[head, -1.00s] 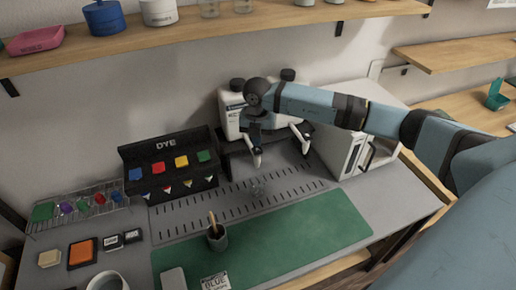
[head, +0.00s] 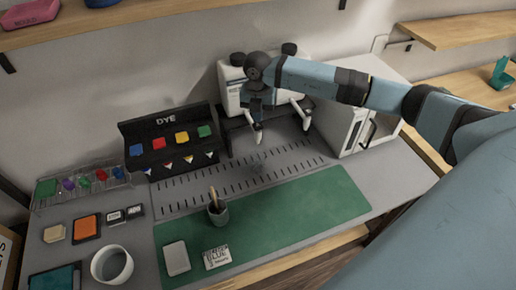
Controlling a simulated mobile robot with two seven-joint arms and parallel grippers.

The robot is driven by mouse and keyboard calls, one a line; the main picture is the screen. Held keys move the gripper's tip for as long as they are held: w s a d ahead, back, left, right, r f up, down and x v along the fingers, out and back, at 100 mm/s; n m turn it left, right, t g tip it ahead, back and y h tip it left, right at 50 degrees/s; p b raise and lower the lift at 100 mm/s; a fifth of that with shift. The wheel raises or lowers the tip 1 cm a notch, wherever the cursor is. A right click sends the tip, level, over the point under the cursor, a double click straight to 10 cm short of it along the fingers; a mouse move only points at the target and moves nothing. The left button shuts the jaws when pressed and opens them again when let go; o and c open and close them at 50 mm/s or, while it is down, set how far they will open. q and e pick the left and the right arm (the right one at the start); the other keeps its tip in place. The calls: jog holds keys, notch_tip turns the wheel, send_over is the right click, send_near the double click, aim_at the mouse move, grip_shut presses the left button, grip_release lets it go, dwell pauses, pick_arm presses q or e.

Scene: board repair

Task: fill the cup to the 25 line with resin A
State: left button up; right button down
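Two white bottles with dark caps stand at the back; the left one (head: 232,85) and the right one (head: 300,80) are partly hidden by my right arm. A white spout (head: 258,133) points down at the left and another (head: 303,112) at the right. A faint clear cup (head: 257,169) seems to stand on the slotted grey surface below the left spout; its level and lines cannot be read. My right gripper (head: 257,106) points down in front of the left bottle, close above the left spout; its fingers are not clear. My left gripper is not in view.
A black DYE rack (head: 167,121) stands left of the bottles, a white box-shaped appliance (head: 352,127) right. A white mug (head: 98,266) stands front left.

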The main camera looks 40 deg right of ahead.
jog(key=shift+f, duration=0.2)
jog(key=shift+f+b, duration=0.95)
jog(key=shift+f, duration=0.4)
dwell(2.2)
dwell(1.2)
jog(key=shift+r+p, duration=0.5)
jog(key=shift+r, duration=0.4)
dwell(0.9)
jog(key=shift+r+p, duration=2)
jog(key=shift+r, duration=1.25)
